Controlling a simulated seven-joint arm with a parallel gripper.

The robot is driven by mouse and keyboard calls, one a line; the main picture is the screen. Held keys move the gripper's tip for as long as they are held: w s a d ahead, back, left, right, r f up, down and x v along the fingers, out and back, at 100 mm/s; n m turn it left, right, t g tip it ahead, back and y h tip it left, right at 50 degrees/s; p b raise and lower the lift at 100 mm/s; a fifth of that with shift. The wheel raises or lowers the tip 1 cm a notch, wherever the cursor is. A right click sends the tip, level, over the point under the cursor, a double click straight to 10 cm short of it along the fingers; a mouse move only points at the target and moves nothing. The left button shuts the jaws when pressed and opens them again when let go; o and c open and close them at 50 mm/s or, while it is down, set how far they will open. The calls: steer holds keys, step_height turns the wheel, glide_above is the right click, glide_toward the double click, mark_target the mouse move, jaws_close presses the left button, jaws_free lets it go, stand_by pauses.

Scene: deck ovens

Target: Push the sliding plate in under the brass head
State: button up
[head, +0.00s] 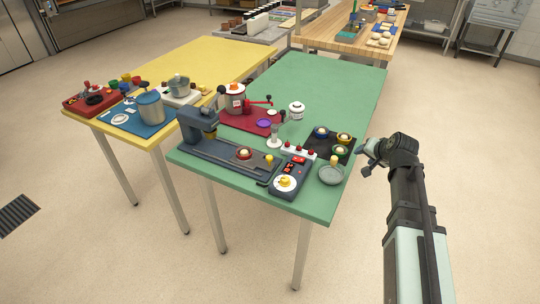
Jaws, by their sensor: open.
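A dark blue-grey press (197,120) stands at the front left of the green table, with an overhanging arm and a brass head (210,133) under it. Its long base (215,158) runs to the right. The sliding plate (240,163) seems to lie on this base, to the right of the head and out from under it. A red ring with a pale piece (244,153) sits on it, and a yellow-tan knob (269,158) stands near its right end. My gripper (366,161) is open, beyond the table's right edge, well apart from the plate. Its fingers are small and partly unclear.
A control box with a yellow knob (287,182) stands right of the press base. A grey round dish (331,175) and a black tray (345,140) with coloured cups lie nearest my gripper. A red mat (236,119) with a pot is behind. The table's far part is clear.

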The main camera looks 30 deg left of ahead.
steer(key=a+r, duration=0.4)
step_height(320, 180, up, 8)
steer(key=n+g+h, duration=0.2)
steer(key=n+g, duration=0.2)
steer(key=n, duration=0.6)
glide_above(269, 157)
steer(key=s+d, duration=0.4)
steer(key=x, duration=1.3)
steer(key=shift+w, duration=0.25)
steer(key=shift+c, duration=0.4)
jaws_close()
steer(key=shift+a, duration=0.1)
